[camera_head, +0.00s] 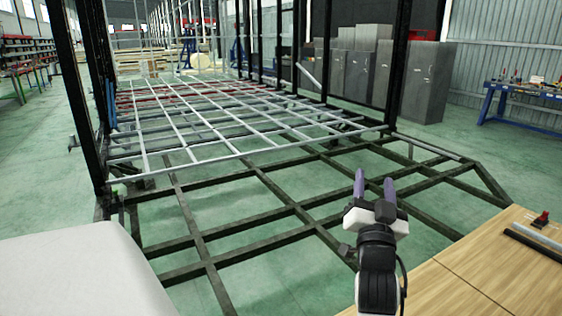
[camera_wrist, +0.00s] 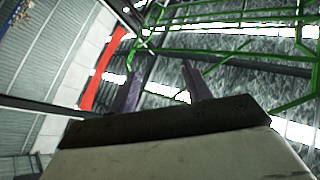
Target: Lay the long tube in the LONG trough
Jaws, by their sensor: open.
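My gripper (camera_head: 375,178) is raised in the middle right of the head view, with its two purple fingers apart and nothing between them. The fingers also show in the wrist view (camera_wrist: 160,75), with only distant structure beyond them. A wooden table (camera_head: 450,283) is at the lower right. I cannot tell which is the long tube or the LONG trough. My gripper is left of both and apart from them.
A small red and black item (camera_head: 541,219) sits on the table's far corner. A dark green chassis frame (camera_head: 300,210) with open gaps spans the middle. A pale surface (camera_head: 80,275) fills the lower left. Grey cabinets (camera_head: 425,82) and a blue workbench (camera_head: 520,92) stand farther back.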

